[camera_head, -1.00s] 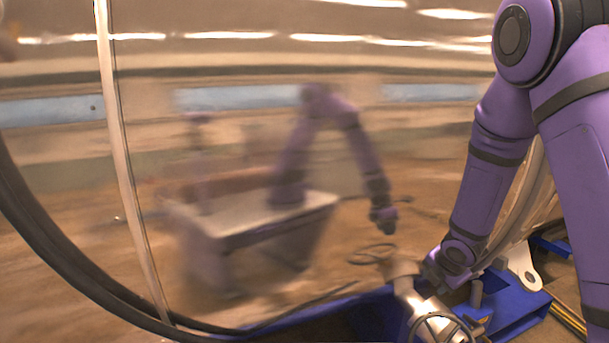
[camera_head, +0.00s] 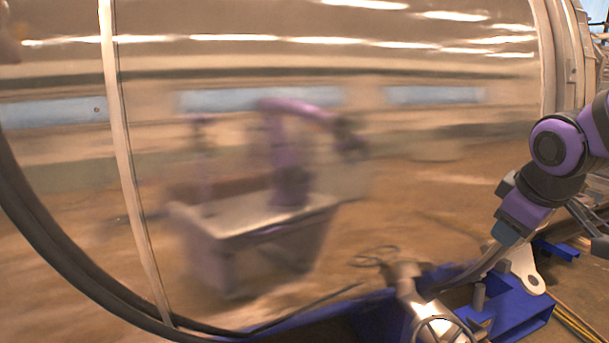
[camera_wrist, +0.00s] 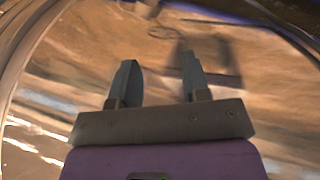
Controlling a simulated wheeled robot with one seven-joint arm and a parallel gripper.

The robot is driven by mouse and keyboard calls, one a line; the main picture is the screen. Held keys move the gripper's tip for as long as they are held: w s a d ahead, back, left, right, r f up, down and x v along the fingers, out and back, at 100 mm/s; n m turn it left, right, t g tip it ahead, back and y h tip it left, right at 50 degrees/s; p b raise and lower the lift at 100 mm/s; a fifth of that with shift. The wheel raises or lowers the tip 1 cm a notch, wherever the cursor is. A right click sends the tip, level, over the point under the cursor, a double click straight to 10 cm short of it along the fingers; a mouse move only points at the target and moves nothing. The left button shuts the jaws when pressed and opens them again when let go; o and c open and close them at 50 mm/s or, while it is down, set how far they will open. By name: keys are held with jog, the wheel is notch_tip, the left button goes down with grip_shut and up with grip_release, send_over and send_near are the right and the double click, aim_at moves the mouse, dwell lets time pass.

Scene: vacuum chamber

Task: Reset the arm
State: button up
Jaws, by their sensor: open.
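My gripper (camera_wrist: 160,78) shows in the wrist view with its two grey fingers apart and nothing between them. Blurred brown, shiny chamber wall lies beyond the fingers. In the head view my purple arm is folded at the right edge, clear of the valve and blue frame below. Which dark part there is the gripper's tip is hard to tell. A blurred reflection of my body and raised arm shows in the curved wall (camera_head: 430,190).
A metal pipe with a handwheel valve (camera_head: 440,328) stands at the lower middle. A blue frame (camera_head: 515,312) with a white bracket (camera_head: 525,268) lies at the lower right. Dark cables (camera_head: 60,262) curve down the left side, beside a pale vertical strip (camera_head: 122,170).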

jog(key=s+a+r+m, duration=0.2)
jog(key=s+m, duration=0.1)
jog(key=s, duration=0.3)
jog(key=s+a+r+m+y, duration=0.1)
jog(key=s+r+m, duration=0.2)
jog(key=s, duration=0.4)
jog(key=shift+s+a+m, duration=0.2)
jog(key=shift+a+m, duration=0.1)
jog(key=shift+a, duration=0.1)
jog(key=shift+d, duration=0.1)
